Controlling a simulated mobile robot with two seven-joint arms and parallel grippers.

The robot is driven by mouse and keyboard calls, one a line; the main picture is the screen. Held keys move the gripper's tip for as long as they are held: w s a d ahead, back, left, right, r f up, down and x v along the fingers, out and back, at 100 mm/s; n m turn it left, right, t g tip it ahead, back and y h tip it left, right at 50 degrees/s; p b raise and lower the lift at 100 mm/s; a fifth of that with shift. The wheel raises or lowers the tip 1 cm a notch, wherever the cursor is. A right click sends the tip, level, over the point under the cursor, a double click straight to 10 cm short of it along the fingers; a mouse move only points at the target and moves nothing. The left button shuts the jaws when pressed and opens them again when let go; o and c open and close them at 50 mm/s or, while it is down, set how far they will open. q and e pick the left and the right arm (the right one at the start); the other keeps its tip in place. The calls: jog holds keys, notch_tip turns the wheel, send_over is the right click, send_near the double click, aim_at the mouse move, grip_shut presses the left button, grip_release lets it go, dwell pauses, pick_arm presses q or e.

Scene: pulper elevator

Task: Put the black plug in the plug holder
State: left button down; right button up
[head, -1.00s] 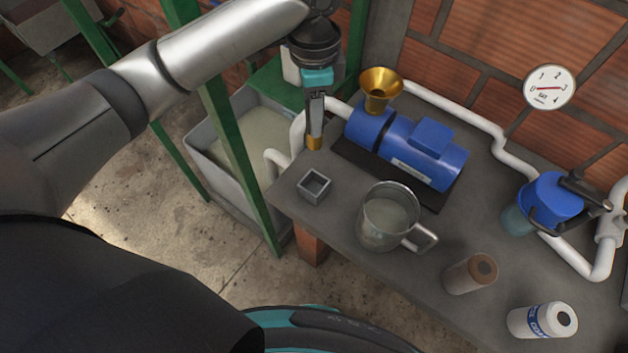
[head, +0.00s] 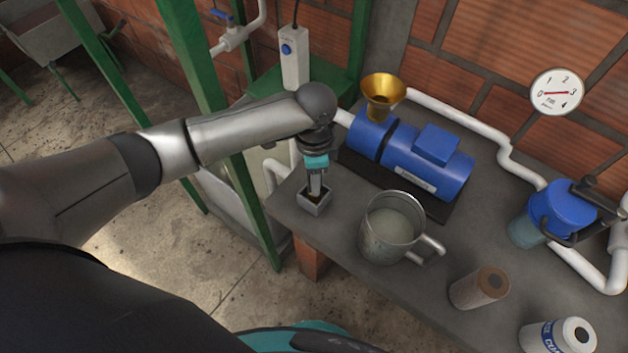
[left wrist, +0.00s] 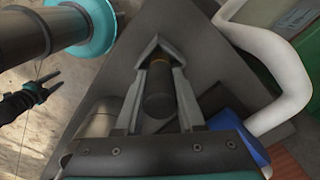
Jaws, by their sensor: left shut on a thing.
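In the left wrist view my left gripper (left wrist: 158,85) is shut on the black plug (left wrist: 158,95), a dark cylinder with a brownish band. The plug is mostly hidden in the head view, and I cannot tell how deep it sits. My right gripper (left wrist: 54,82) shows small at the left of the left wrist view, its fingers apart.
A metal jug (head: 388,240) stands right of the holder. Behind are a blue pump (head: 425,158) and a brass funnel (head: 382,92). A brown cylinder (head: 478,290) and a white container (head: 548,338) stand at the front right. White pipes run along the back.

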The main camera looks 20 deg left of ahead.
pick_arm(q)
jog(key=shift+f, duration=0.6)
jog(key=shift+f, duration=0.1)
jog(key=c, duration=0.5)
grip_release()
notch_tip(320, 180, up, 12)
jog(key=shift+r+p, duration=0.15)
jog(key=shift+p, duration=1)
